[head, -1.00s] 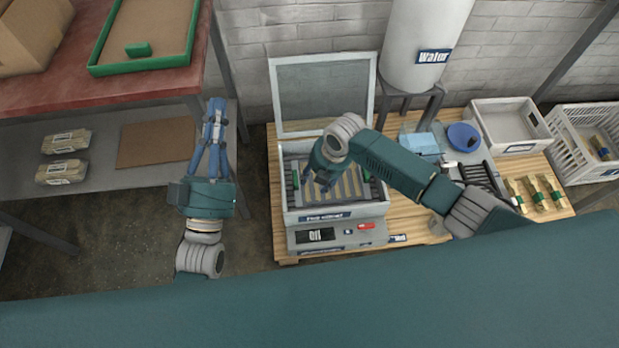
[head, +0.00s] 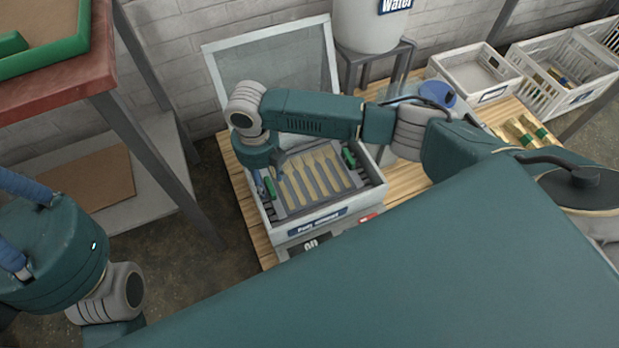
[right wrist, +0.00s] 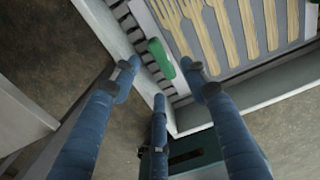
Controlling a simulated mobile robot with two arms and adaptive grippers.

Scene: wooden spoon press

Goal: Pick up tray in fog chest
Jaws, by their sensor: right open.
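The fog chest (head: 318,217) is a pale box with its clear lid (head: 280,70) raised. Inside lies a grey tray (head: 352,178) with several wooden forks (head: 318,172) and a green handle at each end. The right handle (head: 348,157) is free. My right gripper (head: 264,182) is open at the tray's left end and partly hides the left handle (head: 270,187). In the right wrist view, that green handle (right wrist: 161,58) lies between and just beyond the spread blue fingers (right wrist: 163,76); contact cannot be told. My left gripper (head: 22,235) is cut off by the left edge.
The chest stands on a wooden table (head: 400,178). A water tank (head: 372,25) on a stand is behind it. White crates (head: 476,72) and a blue bowl (head: 437,94) are at the right. A red-topped bench (head: 85,70) with a green-rimmed board is at the left.

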